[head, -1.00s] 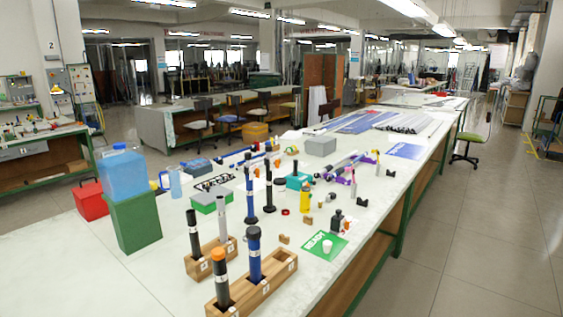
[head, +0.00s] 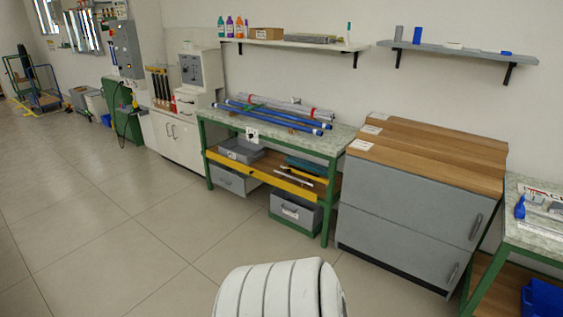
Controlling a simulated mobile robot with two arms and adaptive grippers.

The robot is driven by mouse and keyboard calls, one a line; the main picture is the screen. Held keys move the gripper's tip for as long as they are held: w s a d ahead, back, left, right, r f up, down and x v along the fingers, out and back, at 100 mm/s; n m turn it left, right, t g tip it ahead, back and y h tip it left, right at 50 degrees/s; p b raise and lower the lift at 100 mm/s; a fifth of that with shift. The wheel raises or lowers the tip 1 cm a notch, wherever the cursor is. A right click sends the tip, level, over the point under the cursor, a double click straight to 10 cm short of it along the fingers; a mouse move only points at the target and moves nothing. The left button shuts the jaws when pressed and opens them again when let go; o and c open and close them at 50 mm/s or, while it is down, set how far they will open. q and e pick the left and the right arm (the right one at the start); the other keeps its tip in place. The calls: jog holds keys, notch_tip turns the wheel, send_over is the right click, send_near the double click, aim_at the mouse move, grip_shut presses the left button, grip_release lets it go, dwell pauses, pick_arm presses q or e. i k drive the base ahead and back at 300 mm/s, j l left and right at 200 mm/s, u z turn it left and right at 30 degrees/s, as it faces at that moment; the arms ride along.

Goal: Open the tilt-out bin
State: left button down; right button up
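A grey cabinet (head: 405,205) with two stacked front panels stands against the wall at the right in the head view. It looks like the tilt-out bin unit, but I cannot tell for sure. Its upper panel has a bar handle (head: 476,227) near the right edge, and its lower panel has another handle (head: 453,275). Both panels look shut. Its brown wooden top (head: 430,155) carries several white labels along the left. Neither of my grippers is in view; only a white ribbed part of my own body shows at the bottom.
Left of the cabinet is a green-framed bench (head: 335,140) with blue and grey rods on top and grey boxes below. Farther left is a white cupboard (head: 172,135). Another bench (head: 535,235) stands close at the right. Two wall shelves hang above. The tiled floor (head: 120,220) in front is clear.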

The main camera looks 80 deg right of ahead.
aim_at(304, 213)
jog(key=z, duration=2.8)
jog(key=i+j+z, duration=0.1)
jog(key=z, duration=0.2)
jog(key=i+j+z, duration=0.15)
jog(key=z, duration=0.2)
jog(key=i+j+z, duration=0.1)
jog(key=i+j, duration=0.25)
jog(key=i+j+z, duration=0.1)
jog(key=i+j, duration=0.25)
jog(key=i+j+z, duration=0.1)
jog(key=i+j, duration=0.25)
jog(key=j, duration=0.2)
jog(key=i+j+z, duration=0.1)
jog(key=i+j, duration=0.2)
jog(key=j, duration=0.15)
jog(key=i+j+z, duration=0.1)
jog(key=i+j, duration=0.2)
jog(key=j, duration=0.2)
